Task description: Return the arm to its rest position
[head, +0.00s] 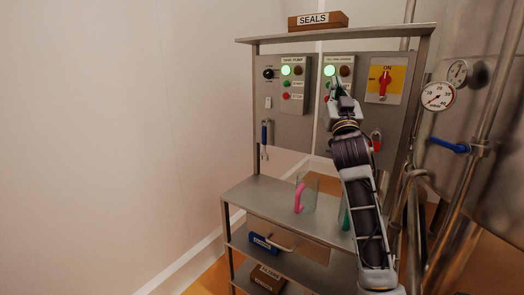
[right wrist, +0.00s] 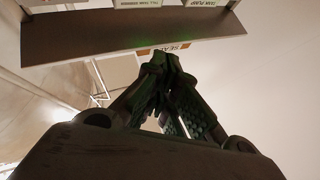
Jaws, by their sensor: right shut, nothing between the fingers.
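My right arm (head: 358,185) reaches up in front of the steel control panel in the head view. Its gripper (head: 339,86) is shut with nothing in it, at the right-hand button box (head: 346,68). It covers part of that box, and I cannot tell whether it touches it. In the right wrist view the fingertips (right wrist: 165,62) are together, below the panel's edge (right wrist: 120,38) in the picture. My left gripper is in neither view.
The tank pump box (head: 293,85) and the right-hand box each show a lit green lamp. A red-handled switch (head: 385,82) is right of them. A pink-handled clear jug (head: 301,196) stands on the shelf (head: 255,191) below. Pipes and gauges (head: 438,96) crowd the right; the left is open.

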